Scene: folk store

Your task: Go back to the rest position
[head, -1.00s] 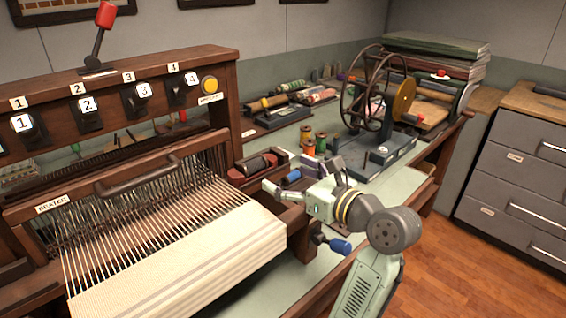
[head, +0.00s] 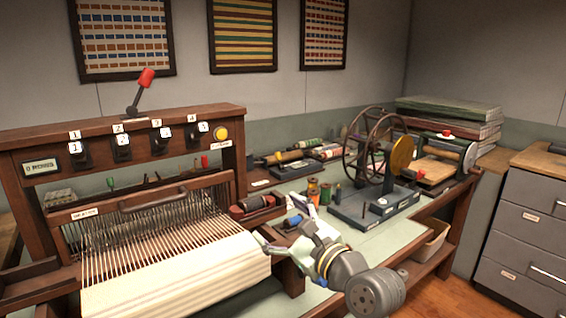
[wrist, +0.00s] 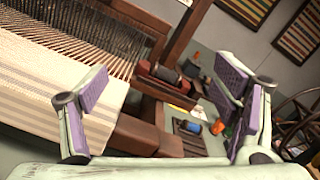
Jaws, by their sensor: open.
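My gripper (head: 284,232) is in front of the right end of the wooden loom (head: 238,150), above the bench. In the wrist view my gripper (wrist: 165,95) has its two purple-padded fingers spread wide with nothing between them. Past the fingers the wrist view shows the cream cloth (wrist: 50,100) on the loom at left and a dark shuttle in a reddish holder (wrist: 150,85). In the head view the same holder (head: 257,208) sits at the loom's right side, just behind my gripper. My arm comes in from the lower right.
A grey drawer cabinet (head: 530,215) is at far right. Wooden floor (head: 440,298) is open at lower right.

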